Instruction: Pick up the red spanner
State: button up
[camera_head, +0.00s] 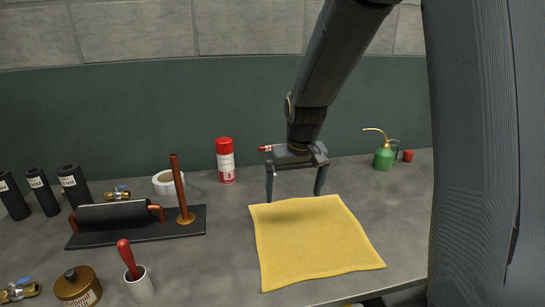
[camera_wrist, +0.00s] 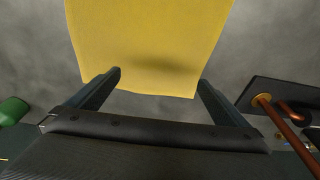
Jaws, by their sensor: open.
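A red handle (camera_head: 126,254) leans out of a small white cup (camera_head: 141,286) at the front left of the bench. The handle's lower end is hidden in the cup, so I cannot tell whether it is the red spanner. No other spanner shape shows plainly. My gripper (camera_head: 294,196) is open and empty, pointing down above the back edge of a yellow cloth (camera_head: 310,240), well right of and behind the cup. In the wrist view, the open fingers (camera_wrist: 159,76) reach over the cloth's edge (camera_wrist: 150,45), with nothing between them but cloth and grey bench.
A black board (camera_head: 150,232) with an upright copper pipe (camera_head: 179,187) stands behind the cup. A brass pot (camera_head: 78,288) is left of it. A red and white can (camera_head: 225,160), a white roll (camera_head: 168,182) and a green oil can (camera_head: 384,157) stand at the back.

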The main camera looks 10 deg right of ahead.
jog(key=w+r+t+b, duration=0.1)
jog(key=w+r+t, duration=0.15)
jog(key=w, duration=2.35)
jog(key=shift+g, duration=0.25)
jog(key=shift+w+p+x, duration=0.2)
jog(key=shift+p+x, duration=0.55)
jog(key=shift+x, duration=1.2)
jog(key=shift+w+p+x, duration=0.2)
jog(key=shift+p+x, duration=0.5)
jog(key=shift+x, duration=1.25)
jog(key=shift+d+r, duration=0.1)
jog(key=shift+d, duration=0.05)
jog(key=c, duration=0.9)
